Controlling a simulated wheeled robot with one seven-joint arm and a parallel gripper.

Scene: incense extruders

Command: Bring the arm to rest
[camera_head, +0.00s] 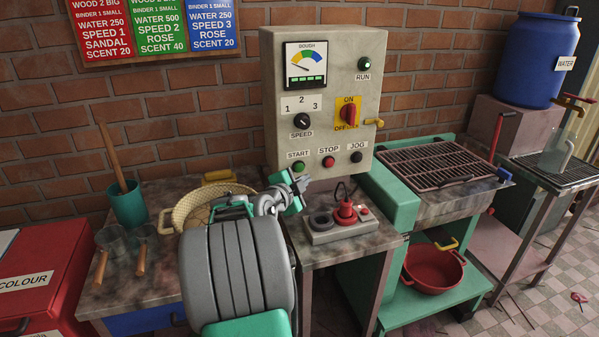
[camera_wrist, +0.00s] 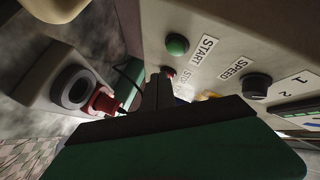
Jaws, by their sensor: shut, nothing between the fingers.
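My gripper (camera_head: 302,184) is shut and empty in the head view, at the end of my arm in front of the control panel (camera_head: 375,95). Its tip is just below and close to the green START button (camera_head: 298,166). In the wrist view the shut fingers (camera_wrist: 160,90) point at the panel, close to the red STOP button (camera_wrist: 169,72), with the START button (camera_wrist: 177,44) nearby. I cannot tell whether the fingers touch the panel. The red rotary switch (camera_head: 350,114) and black SPEED knob (camera_head: 302,121) sit higher on the panel.
A grey block with a red plug-like part (camera_head: 345,211) stands on the bench right of my gripper. A woven basket (camera_head: 200,203), green cup (camera_head: 128,207) and scoops lie left. A grated machine (camera_head: 435,165), red bowl (camera_head: 433,270) and blue water barrel (camera_head: 537,58) stand right.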

